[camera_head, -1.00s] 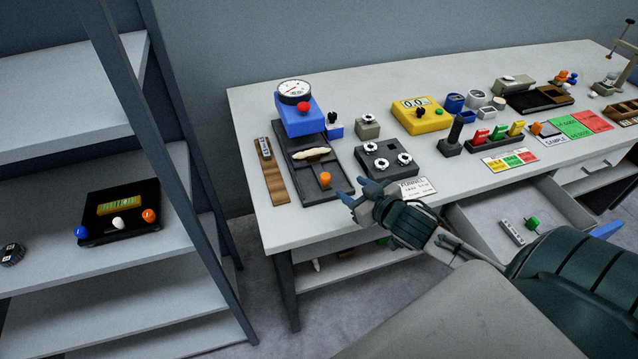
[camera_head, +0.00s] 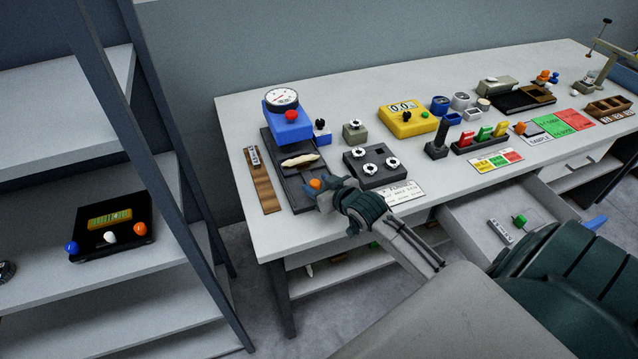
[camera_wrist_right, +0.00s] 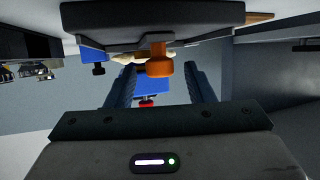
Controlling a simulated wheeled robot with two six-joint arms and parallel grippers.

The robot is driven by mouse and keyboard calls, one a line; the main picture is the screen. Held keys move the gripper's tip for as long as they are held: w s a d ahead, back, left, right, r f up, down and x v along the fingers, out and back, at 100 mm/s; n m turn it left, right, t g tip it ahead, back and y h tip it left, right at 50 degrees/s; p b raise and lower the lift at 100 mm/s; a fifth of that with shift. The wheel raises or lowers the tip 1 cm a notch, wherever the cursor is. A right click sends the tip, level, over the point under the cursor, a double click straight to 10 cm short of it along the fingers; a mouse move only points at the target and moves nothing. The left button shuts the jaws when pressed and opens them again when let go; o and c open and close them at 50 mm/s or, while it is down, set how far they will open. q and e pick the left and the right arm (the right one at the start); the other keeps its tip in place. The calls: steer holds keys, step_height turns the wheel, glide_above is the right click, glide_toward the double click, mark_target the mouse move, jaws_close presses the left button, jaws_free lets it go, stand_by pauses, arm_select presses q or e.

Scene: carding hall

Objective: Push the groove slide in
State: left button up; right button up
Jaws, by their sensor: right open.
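The groove slide (camera_head: 293,186) is a dark tongue in a long dark tray on the left of the table. It carries a pale fibre tuft (camera_head: 300,160) and has an orange knob (camera_head: 316,183) at its near end. A blue gauge unit (camera_head: 287,127) with a red knob stands over the far end. My right gripper (camera_head: 322,192) is open at the knob. In the right wrist view the orange knob (camera_wrist_right: 160,66) shows between the two open fingers (camera_wrist_right: 163,78); I cannot tell whether they touch it. My left gripper is not in view.
A wooden strip (camera_head: 262,182) lies left of the tray. A dark block with white knobs (camera_head: 377,166) and a printed card (camera_head: 402,193) lie to the right. An open drawer (camera_head: 470,230) juts out below the table. A shelf rack (camera_head: 70,130) stands at the left.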

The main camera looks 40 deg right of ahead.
mark_target(307, 171)
jaws_close()
steer(key=w, duration=0.2)
steer(key=w+d+b, duration=0.1)
steer(key=w, duration=0.4)
steer(key=shift+w+d+f+b, duration=0.15)
steer(key=shift+w+d+b, duration=0.05)
steer(key=shift+d+b, duration=0.2)
steer(key=shift+r, duration=0.3)
